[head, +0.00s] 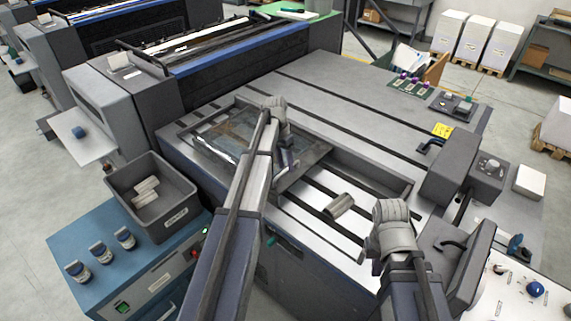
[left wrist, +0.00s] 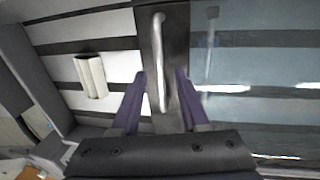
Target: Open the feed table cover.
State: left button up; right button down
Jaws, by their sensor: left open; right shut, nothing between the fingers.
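The feed table cover (head: 222,140) is a dark frame with a see-through window. In the head view it lies over the left part of the recessed bed; the right part is uncovered. In the left wrist view its window (left wrist: 255,95) fills the right side, and a pale bar handle (left wrist: 159,50) stands on its dark edge strip. My left gripper (head: 287,160) is open at that edge. In the left wrist view its purple fingers (left wrist: 160,78) lie on either side of the handle's lower part; contact cannot be told. My right gripper (head: 364,258) is shut and empty near the bed's front right; its tips are mostly hidden.
A grey bin (head: 152,198) stands on the blue cabinet (head: 150,262) at left. A dark machine block (head: 455,172) stands at right.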

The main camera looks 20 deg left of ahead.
pick_arm(q)
notch_tip(320, 180, up, 8)
jog(key=a+p, duration=0.1)
jog(key=p, duration=0.6)
jog(key=shift+w+a+f, duration=0.2)
jog(key=shift+w+a, duration=0.05)
jog(key=s+d+y, duration=0.3)
jog(key=s+d, duration=2.3)
jog(key=s, duration=0.2)
jog(key=shift+d+f, duration=0.25)
jog(key=shift+f, duration=0.15)
jog(key=shift+w, duration=0.1)
